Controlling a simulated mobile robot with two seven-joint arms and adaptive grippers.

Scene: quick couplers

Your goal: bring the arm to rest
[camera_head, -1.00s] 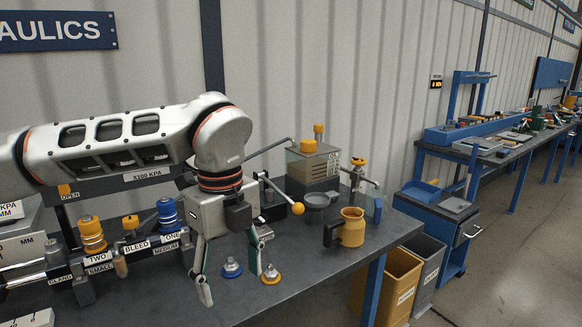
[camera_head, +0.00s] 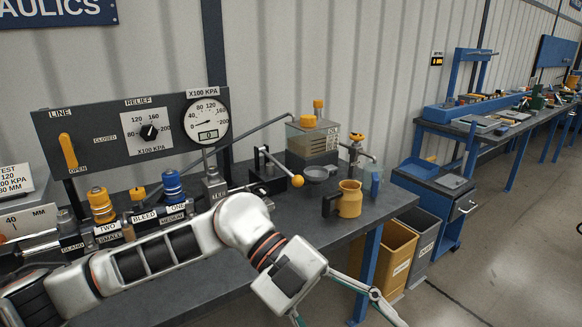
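My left arm (camera_head: 150,265) comes in from the left and crosses low over the front of the bench (camera_head: 215,292). My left gripper (camera_head: 346,312) is at the bottom of the head view, in front of the bench edge. Its fingers are spread wide with nothing seen between them; the tips run to or past the frame's bottom edge. My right gripper is not in view. The small blue and yellow couplers seen earlier on the bench top are hidden now, apparently behind my arm.
A gauge panel (camera_head: 105,140) stands at the back left, with fittings (camera_head: 102,205) before it. A yellow-knobbed lever (camera_head: 297,181), a tank (camera_head: 312,140) and a yellow jug (camera_head: 350,199) stand on the bench. Yellow (camera_head: 397,250) and grey (camera_head: 425,236) bins stand beside it.

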